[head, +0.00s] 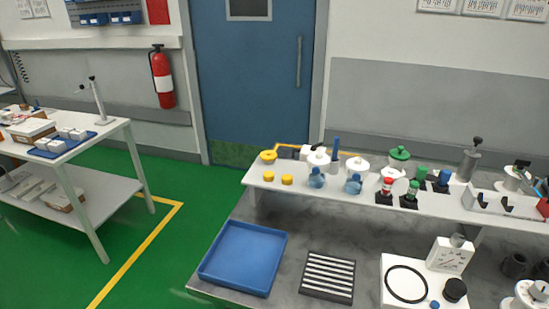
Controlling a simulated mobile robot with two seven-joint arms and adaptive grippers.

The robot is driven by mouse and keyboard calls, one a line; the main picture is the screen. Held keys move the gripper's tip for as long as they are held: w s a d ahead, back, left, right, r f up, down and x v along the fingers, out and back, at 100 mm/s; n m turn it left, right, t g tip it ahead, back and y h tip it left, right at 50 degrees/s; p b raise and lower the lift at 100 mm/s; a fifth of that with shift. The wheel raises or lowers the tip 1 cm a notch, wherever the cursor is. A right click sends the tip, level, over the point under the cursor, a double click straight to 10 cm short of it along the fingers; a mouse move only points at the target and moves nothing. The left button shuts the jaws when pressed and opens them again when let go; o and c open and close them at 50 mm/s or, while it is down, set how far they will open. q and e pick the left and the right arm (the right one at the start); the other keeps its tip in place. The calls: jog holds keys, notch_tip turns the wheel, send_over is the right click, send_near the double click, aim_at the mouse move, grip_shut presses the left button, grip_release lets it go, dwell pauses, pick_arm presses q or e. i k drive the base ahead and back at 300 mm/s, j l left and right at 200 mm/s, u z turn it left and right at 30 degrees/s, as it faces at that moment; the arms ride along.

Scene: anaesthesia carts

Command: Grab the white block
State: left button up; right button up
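Several small white blocks (57,146) sit close together in a shallow blue tray (88,139) on the left table. A white box-like piece (308,151) also stands near the back of the shelf on the right, partly hidden by a white vessel. I cannot tell which of these the task means. Neither of my grippers is in view.
The left white table (118,124) also holds cartons and a stand. On the right bench are an empty blue tray (243,258), a black slotted rack (328,277) and a dial device (451,254). Vessels crowd the raised shelf. Green floor (170,250) lies open between.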

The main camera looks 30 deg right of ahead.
aim_at(304, 151)
jog(key=i+j+u, duration=0.4)
jog(key=i+j, duration=0.2)
jog(key=j, duration=0.25)
jog(key=i+j+u, duration=0.4)
jog(key=i+j, duration=0.25)
jog(key=i+l+z, duration=0.15)
jog(key=i+z, duration=0.7)
jog(key=i+j+z, duration=0.15)
jog(key=i+z, duration=0.25)
jog(key=i+j+z, duration=0.25)
jog(key=z, duration=0.2)
jog(key=i+z, duration=0.9)
jog(key=i+j+z, duration=0.3)
jog(key=z, duration=0.15)
jog(key=i+j+z, duration=0.5)
jog(key=k+l, duration=0.05)
jog(key=l, duration=0.05)
